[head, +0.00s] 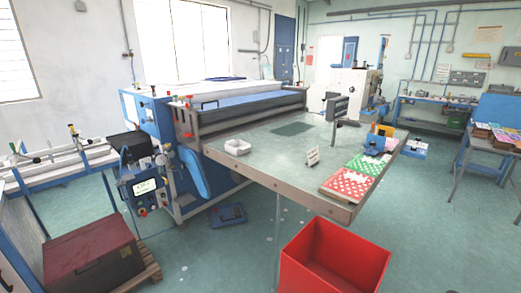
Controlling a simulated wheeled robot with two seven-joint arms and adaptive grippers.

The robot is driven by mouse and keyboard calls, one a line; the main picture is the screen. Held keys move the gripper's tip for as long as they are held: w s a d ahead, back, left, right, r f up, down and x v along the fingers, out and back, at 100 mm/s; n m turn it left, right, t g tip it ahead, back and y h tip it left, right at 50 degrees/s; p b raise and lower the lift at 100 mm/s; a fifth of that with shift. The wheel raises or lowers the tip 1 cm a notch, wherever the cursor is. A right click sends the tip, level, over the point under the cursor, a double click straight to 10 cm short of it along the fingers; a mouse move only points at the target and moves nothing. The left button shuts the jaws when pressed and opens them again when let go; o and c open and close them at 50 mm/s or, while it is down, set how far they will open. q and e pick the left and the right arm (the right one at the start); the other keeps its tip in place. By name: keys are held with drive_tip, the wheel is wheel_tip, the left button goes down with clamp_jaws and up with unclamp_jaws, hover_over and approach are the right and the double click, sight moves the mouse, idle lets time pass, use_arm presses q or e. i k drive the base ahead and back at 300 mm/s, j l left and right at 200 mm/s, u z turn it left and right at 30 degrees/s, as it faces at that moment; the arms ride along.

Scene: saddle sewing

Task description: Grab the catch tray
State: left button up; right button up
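A small white tray (237,147) sits on the grey-green table top near its left edge, close to the machine's roller. It looks empty, though its inside is small in view. It is the most tray-like thing here, but I cannot tell for certain that it is the catch tray. Neither of my grippers shows in the head view.
A blue and grey machine (150,110) stands behind the table (270,160). An open red bin (335,262) stands on the floor in front.

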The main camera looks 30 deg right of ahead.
sight(237, 148)
drive_tip(key=z, duration=0.85)
drive_tip(key=i+j, duration=0.3)
drive_tip(key=j, duration=0.15)
drive_tip(key=i+j, duration=0.9)
drive_tip(key=i, duration=1.05)
